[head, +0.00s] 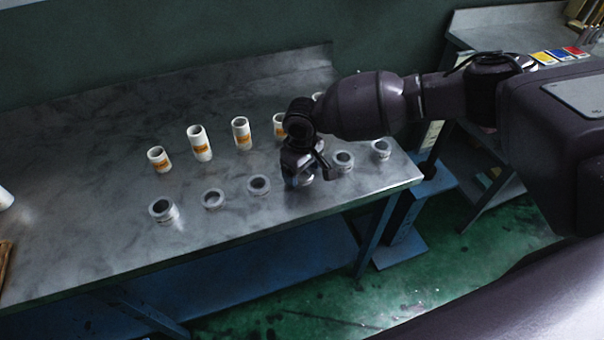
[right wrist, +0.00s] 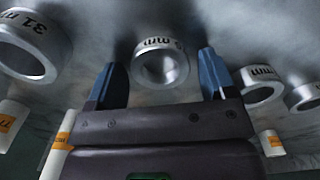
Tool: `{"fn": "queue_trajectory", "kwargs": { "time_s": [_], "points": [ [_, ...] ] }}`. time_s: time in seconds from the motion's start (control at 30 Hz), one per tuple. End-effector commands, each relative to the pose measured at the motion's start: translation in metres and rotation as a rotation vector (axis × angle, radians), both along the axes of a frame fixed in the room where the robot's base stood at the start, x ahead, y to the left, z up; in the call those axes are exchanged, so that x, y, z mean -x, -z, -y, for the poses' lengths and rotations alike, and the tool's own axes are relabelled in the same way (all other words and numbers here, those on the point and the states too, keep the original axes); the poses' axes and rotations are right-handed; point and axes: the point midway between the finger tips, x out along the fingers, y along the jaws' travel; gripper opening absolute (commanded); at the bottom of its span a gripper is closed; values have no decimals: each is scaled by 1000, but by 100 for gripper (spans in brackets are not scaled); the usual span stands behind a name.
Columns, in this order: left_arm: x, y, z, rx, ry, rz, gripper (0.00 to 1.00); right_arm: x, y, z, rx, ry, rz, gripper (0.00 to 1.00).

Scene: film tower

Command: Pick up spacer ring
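Several grey metal spacer rings stand in a row along the front of the metal table, including one (head: 163,210) at the left end and one (head: 381,149) at the right end. My right gripper (head: 306,176) is low over the row and largely hides one ring under it. In the right wrist view its two blue fingers (right wrist: 161,80) are apart. A ring marked in mm (right wrist: 163,66) shows between the fingertips; its number is partly unreadable. I cannot tell whether the fingers touch it. A ring marked 31 mm (right wrist: 35,45) is to the left. My left gripper is not in view.
White tubes with orange labels, such as one (head: 199,143), stand in a row behind the rings. Other rings (right wrist: 262,87) flank the gripper closely. A second bench (head: 490,28) is at the back right.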

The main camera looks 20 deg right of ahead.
Motion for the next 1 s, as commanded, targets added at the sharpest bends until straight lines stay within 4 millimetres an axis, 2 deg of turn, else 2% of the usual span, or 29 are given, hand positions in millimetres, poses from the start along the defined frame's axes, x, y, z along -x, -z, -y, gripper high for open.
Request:
{"fn": "queue_trajectory", "kwargs": {
  "time_s": [0.03, 0.27, 0.5, 0.67, 0.77, 1.0],
  "points": [
    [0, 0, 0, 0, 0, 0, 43, 0, 0, 0, 0, 0, 0, 69],
    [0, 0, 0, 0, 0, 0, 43, 0, 0, 0, 0, 0, 0, 35],
    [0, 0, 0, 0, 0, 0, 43, 0, -1, 0, 0, 0, 0, 35],
    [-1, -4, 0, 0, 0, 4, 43, -1, -14, 0, 0, 1, 2, 34],
    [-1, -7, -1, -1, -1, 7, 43, -1, -32, 0, -1, 0, 4, 34],
    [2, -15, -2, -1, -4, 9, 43, 0, -92, 0, -1, -1, 5, 34]
  ]
}}
